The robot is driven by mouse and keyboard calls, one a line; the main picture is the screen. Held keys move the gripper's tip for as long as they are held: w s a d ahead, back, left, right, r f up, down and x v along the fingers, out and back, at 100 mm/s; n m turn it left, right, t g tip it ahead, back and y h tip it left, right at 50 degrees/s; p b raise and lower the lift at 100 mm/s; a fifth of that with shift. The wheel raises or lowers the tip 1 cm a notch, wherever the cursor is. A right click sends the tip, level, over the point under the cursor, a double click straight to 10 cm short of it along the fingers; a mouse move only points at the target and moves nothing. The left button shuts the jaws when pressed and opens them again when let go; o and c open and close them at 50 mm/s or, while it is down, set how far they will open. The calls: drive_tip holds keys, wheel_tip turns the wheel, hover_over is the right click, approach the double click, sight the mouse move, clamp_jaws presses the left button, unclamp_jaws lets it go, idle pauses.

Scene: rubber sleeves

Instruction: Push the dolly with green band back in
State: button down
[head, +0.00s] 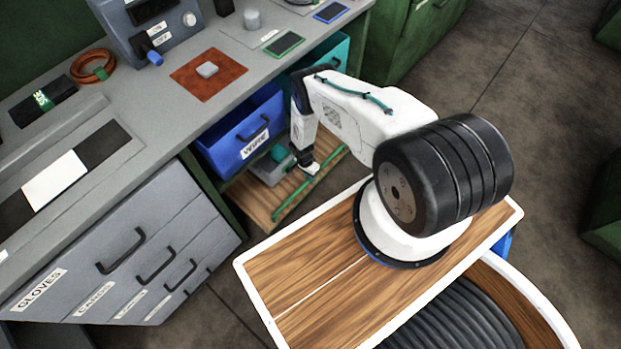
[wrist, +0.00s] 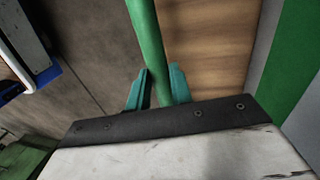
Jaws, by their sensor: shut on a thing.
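The dolly (head: 258,203) is a low wooden board under the bench, its front part out in the open. A green bar (head: 293,196) runs along its front edge; this is the green band I see. My gripper (head: 309,174) reaches down to the middle of that bar. In the wrist view my gripper's teal fingers (wrist: 160,92) are closed around the green bar (wrist: 146,38), with the wooden board (wrist: 205,45) beside it. A grey box (head: 270,168) stands on the dolly, partly hidden by my arm.
A blue bin labelled WIRE (head: 240,135) sits under the bench above the dolly. A grey drawer cabinet (head: 130,250) is to the left, and a green cabinet (head: 410,35) to the right. Open floor (head: 530,110) lies to the right.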

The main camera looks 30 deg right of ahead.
drive_tip(key=shift+w+r, duration=0.15)
drive_tip(key=shift+w, duration=0.05)
drive_tip(key=c, duration=1.4)
unclamp_jaws()
drive_tip(key=shift+c, duration=0.2)
drive_tip(key=shift+o, duration=0.9)
drive_tip(key=shift+s, duration=0.15)
